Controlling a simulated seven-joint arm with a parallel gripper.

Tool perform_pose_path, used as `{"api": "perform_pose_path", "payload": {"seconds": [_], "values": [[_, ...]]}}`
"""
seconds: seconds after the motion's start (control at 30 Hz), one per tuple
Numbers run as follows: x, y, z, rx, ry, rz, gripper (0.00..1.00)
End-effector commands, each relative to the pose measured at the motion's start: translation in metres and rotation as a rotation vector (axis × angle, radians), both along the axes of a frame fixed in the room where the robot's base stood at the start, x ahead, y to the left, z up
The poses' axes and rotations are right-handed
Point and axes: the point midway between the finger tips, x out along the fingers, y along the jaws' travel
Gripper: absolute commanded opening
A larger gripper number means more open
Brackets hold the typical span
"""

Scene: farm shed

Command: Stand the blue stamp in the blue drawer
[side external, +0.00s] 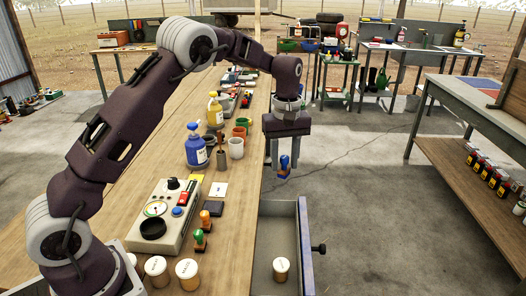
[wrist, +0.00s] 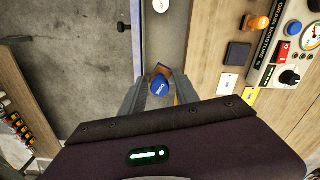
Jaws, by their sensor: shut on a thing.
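The blue stamp (side external: 284,165) is held upright in my gripper (side external: 283,160), above the far end of the open drawer in the side view. In the wrist view the stamp's round blue top (wrist: 159,84) shows between the fingers of my gripper (wrist: 161,90). The open drawer (side external: 303,235) has a blue outer side and a grey inside, and is pulled out from the bench's right edge. A round white-topped container (side external: 281,269) stands in its near part. In the wrist view the drawer's grey floor (wrist: 168,35) lies beyond the stamp.
The bench (side external: 236,240) carries a grain moisture meter (side external: 163,213), orange (side external: 205,220) and green (side external: 200,240) stamps, a blue pump bottle (side external: 195,147), cups and several white-lidded containers. A dark knob (side external: 319,248) sticks out from the drawer's side. Concrete floor lies clear to the right.

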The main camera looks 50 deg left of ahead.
Motion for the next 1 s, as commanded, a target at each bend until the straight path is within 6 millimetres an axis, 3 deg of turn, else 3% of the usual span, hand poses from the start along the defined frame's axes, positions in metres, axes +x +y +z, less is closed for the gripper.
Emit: {"api": "perform_pose_path", "payload": {"seconds": [0.03,0.07,0.27,0.6,1.0], "values": [[0.000,-0.007,-0.004,0.000,0.002,-0.011,0.11],[-0.001,-0.005,-0.011,0.000,0.006,-0.007,0.00],[-0.001,-0.004,-0.057,-0.001,0.006,-0.005,0.00],[-0.001,-0.003,-0.158,-0.001,0.005,-0.005,0.00],[0.000,-0.003,-0.201,0.000,0.001,-0.005,0.00]]}}
